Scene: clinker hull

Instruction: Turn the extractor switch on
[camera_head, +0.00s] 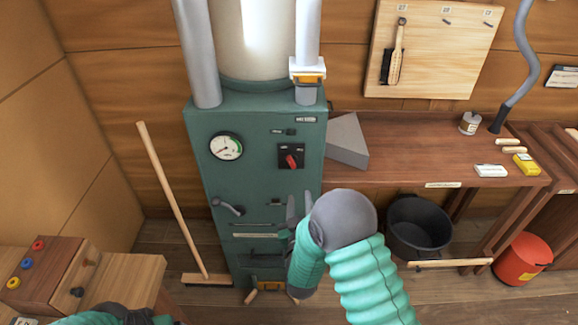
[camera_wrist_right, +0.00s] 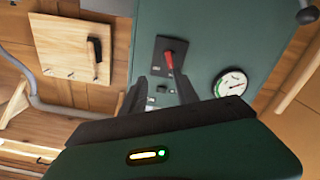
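The extractor switch (camera_head: 291,161) is a red handle on a black plate, on the upper right of the green cabinet's front (camera_head: 225,180). In the right wrist view the red handle (camera_wrist_right: 169,60) shows just beyond my fingertips and tilts slightly. My right gripper (camera_head: 299,203) is in front of the cabinet, below the switch in the head view. Its two dark fingers (camera_wrist_right: 160,90) are apart with nothing between them, and no contact with the handle shows. My left gripper (camera_head: 140,316) is only partly in view at the bottom left edge, so its fingers cannot be read.
A round gauge (camera_head: 226,146) is left of the switch. A grey wedge (camera_head: 346,140) stands on the wooden bench (camera_head: 400,145) to the right. A broom (camera_head: 170,195) leans left of the cabinet. A black bucket (camera_head: 419,226) is under the bench.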

